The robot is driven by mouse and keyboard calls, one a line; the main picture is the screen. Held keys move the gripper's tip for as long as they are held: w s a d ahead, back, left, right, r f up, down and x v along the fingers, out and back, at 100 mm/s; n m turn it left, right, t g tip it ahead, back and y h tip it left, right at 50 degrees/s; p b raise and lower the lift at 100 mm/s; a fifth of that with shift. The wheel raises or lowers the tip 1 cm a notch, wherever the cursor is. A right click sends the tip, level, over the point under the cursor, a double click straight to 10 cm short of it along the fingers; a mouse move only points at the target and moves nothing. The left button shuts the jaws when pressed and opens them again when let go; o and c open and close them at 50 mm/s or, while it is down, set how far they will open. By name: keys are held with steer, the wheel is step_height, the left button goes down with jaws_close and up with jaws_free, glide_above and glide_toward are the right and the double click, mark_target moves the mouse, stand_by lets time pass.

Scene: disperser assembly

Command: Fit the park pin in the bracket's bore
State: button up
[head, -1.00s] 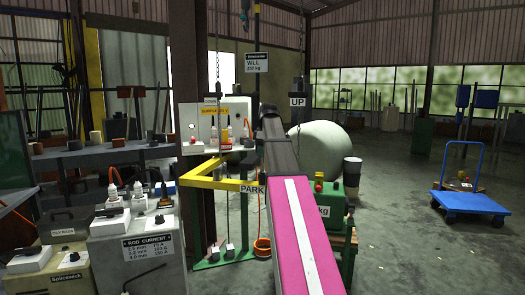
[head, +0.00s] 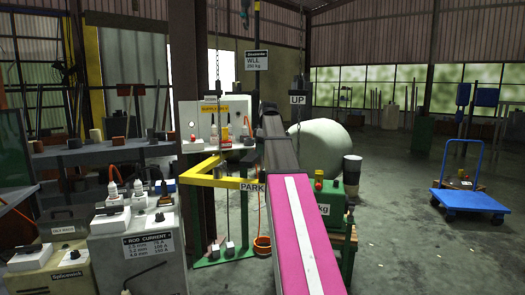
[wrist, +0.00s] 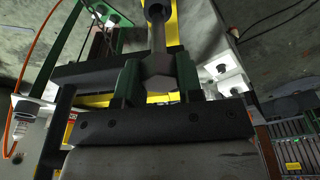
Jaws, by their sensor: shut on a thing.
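In the wrist view, my gripper (wrist: 158,84) has its two green fingers shut on the dark grey park pin (wrist: 157,74), at a faceted, hexagon-like part. A dark shaft runs away from it to a round, ring-like end (wrist: 157,10) at the top of the picture. I cannot tell whether that ring belongs to the pin or is the bore. Yellow metal of the bracket (wrist: 173,28) shows right behind it. In the head view, the yellow bracket (head: 218,181) carries a PARK label, left of my pink arm. The gripper and pin are too small and dark to make out there.
A green-framed stand with a white panel (head: 203,132) is behind the bracket. Hanging chains and an UP sign (head: 298,99) are close to my arm. A green box (head: 343,198) stands right of it, welding machines (head: 137,248) at left. The floor at right is open around a blue trolley (head: 468,200).

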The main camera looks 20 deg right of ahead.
mark_target(262, 161)
steer(key=shift+f, duration=2.75)
steer(key=o, duration=1.2)
steer(key=r, duration=0.3)
steer(key=d+r, duration=0.1)
steer(key=r, duration=0.3)
steer(key=s+r, duration=0.1)
steer(key=r, duration=0.2)
steer(key=shift+d+r, duration=0.2)
steer(key=shift+r, duration=0.1)
